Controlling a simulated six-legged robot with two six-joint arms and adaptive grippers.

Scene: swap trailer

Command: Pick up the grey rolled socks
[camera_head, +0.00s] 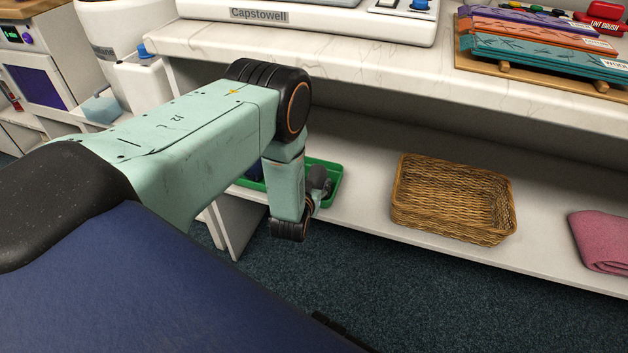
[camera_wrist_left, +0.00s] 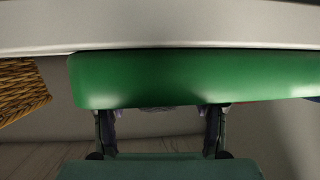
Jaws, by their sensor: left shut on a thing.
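My left gripper (camera_head: 319,188) reaches down over a green tray (camera_head: 332,173) on the lower shelf, mostly hidden by my wrist. A small grey shape shows there, too small to tell socks from gripper parts. In the left wrist view the green tray wall (camera_wrist_left: 190,75) crosses in front and hides the fingertips. The two fingers of my left gripper (camera_wrist_left: 158,115) stand apart, with a thin greyish strip of the grey rolled socks (camera_wrist_left: 160,108) between them, just below the green edge. The gripper is shut on them. My right gripper is not in view.
A wicker basket (camera_head: 453,198) stands right of the tray, and a folded pink cloth (camera_head: 602,241) lies farther right. The marble counter (camera_head: 390,65) overhangs the lower shelf (camera_head: 365,203). A dark blue thing (camera_head: 253,170) sits at the tray's left. Bare shelf separates tray and basket.

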